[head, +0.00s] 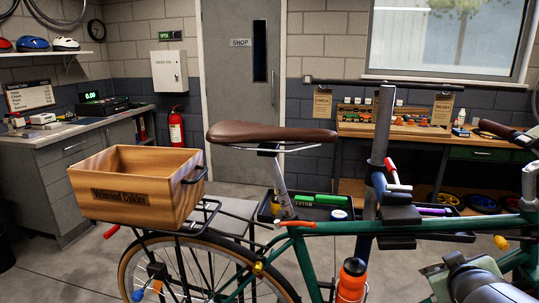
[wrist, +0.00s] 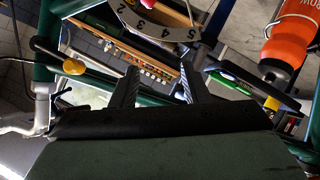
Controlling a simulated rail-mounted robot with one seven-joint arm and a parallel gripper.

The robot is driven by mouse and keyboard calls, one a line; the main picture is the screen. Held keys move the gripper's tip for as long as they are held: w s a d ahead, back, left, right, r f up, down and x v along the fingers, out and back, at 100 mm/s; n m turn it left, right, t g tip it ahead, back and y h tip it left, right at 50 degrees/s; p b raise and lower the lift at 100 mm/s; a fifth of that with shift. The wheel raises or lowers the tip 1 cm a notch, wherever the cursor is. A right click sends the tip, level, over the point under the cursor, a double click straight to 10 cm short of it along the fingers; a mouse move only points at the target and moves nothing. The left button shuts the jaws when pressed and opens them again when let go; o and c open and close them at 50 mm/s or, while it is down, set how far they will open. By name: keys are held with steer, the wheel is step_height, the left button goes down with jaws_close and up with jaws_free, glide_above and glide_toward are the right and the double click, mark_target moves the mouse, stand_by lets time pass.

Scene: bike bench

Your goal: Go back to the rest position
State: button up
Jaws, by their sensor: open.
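My gripper (wrist: 160,75) shows in the wrist view with its two dark fingers apart and nothing between them. Part of my arm (head: 485,283) shows at the lower right of the head view, close to the green bicycle (head: 300,232). The bicycle is held by a stand with an upright post (head: 382,125). In the wrist view, green frame tubes (wrist: 45,40) lie at the left and an orange bottle (wrist: 293,40) at the upper right. Whether the fingers touch anything is not clear; they look free.
A wooden crate (head: 135,185) sits on the rear rack. A tool tray (head: 320,212) and a numbered dial (wrist: 158,20) are near the stand. A workbench (head: 400,130) stands behind, a counter (head: 75,140) at left. Open floor shows at lower left.

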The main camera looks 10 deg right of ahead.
steer(key=a+f+g+y+p, duration=0.3)
steer(key=a+g, duration=0.1)
steer(key=a, duration=0.9)
steer(key=s+a+f+g+y+p, duration=0.1)
steer(key=s+a+g+y, duration=0.1)
steer(key=s+a, duration=0.3)
steer(key=s+a+f+g+y+p, duration=0.1)
steer(key=s+a, duration=0.4)
steer(key=a, duration=0.5)
steer(key=g+y, duration=0.1)
steer(key=g, duration=0.1)
steer(key=shift+s+a+f+g, duration=0.15)
steer(key=shift+s+g, duration=0.05)
steer(key=shift+g, duration=0.2)
